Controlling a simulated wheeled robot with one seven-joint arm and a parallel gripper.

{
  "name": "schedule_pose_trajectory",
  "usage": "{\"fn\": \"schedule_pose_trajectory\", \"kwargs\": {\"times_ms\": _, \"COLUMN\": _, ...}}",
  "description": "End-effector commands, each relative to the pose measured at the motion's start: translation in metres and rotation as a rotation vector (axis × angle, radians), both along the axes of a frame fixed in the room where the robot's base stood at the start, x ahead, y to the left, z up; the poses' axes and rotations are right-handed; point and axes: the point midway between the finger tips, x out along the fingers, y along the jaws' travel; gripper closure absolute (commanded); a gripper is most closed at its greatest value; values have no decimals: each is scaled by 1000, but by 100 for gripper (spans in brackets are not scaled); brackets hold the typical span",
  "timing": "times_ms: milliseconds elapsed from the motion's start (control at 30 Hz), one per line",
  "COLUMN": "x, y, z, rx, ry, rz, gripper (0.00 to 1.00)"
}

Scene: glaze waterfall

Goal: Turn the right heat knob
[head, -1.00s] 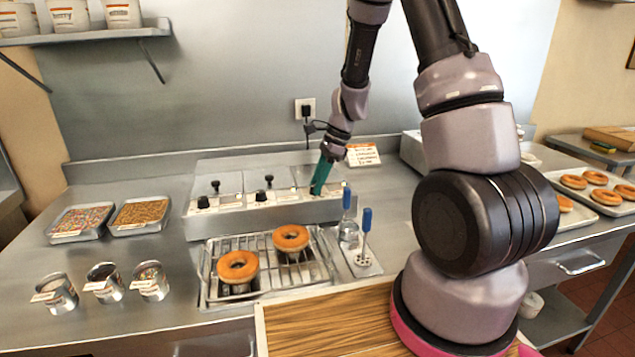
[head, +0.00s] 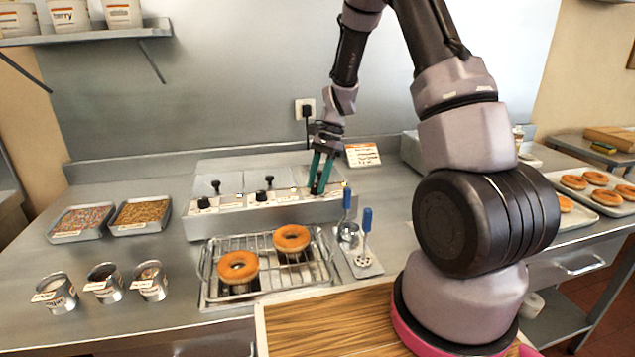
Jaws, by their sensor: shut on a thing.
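The metal glaze warmer (head: 232,215) stands at the back middle of the counter. Black heat knobs sit along its front, one at the left (head: 204,203) and one in the middle (head: 262,196). The right heat knob is hidden behind or between my gripper's fingers at the right end of the warmer. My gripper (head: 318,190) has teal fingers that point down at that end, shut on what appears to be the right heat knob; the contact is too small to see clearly.
A wire rack (head: 268,288) with two donuts lies in front. A small sign (head: 363,154) stands behind at the right. Topping trays (head: 143,213) and cups are at the left.

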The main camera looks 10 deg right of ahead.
Motion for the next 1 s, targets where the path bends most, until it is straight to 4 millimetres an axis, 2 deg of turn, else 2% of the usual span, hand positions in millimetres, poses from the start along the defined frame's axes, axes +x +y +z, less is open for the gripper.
{"fn": "schedule_pose_trajectory", "kwargs": {"times_ms": 400, "x": 2, "y": 1, "z": 0, "rx": 0, "ry": -1, "rz": 199, "gripper": 100}}
{"fn": "schedule_pose_trajectory", "kwargs": {"times_ms": 967, "x": 2, "y": 1, "z": 0, "rx": 0, "ry": -2, "rz": 228, "gripper": 100}}
{"fn": "schedule_pose_trajectory", "kwargs": {"times_ms": 1000, "x": 2, "y": 1, "z": 0, "rx": 0, "ry": -2, "rz": 228, "gripper": 46}}
